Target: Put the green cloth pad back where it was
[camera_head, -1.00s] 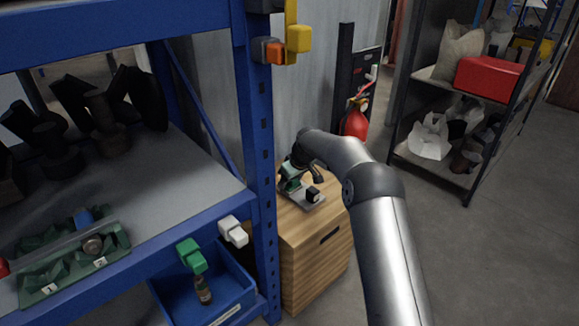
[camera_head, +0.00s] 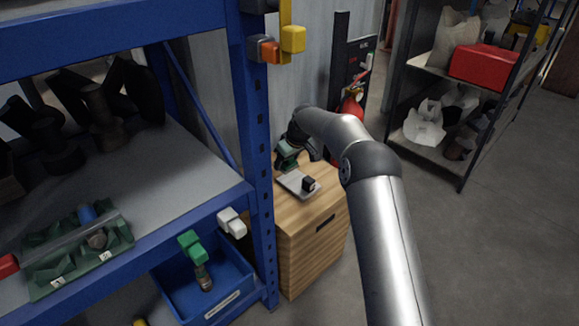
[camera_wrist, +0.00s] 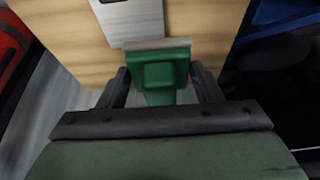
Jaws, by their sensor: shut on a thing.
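The green cloth pad (camera_wrist: 166,72) has a green grip block and a thin grey layer along its far edge. My gripper (camera_wrist: 165,82) is shut on the green block, with one dark finger on each side in the wrist view. In the head view the green pad (camera_head: 287,154) shows small and partly hidden under my wrist. It is just behind a grey plate (camera_head: 293,181) on the wooden cabinet (camera_head: 310,235). It looks raised above the cabinet top, but the exact gap is hard to tell.
A small black cube (camera_head: 308,184) sits on the grey plate. The blue rack post (camera_head: 257,160) stands close on the left. A fire extinguisher (camera_head: 352,107) is behind the cabinet. A blue bin (camera_head: 205,285) and a green fixture tray (camera_head: 82,270) are at lower left.

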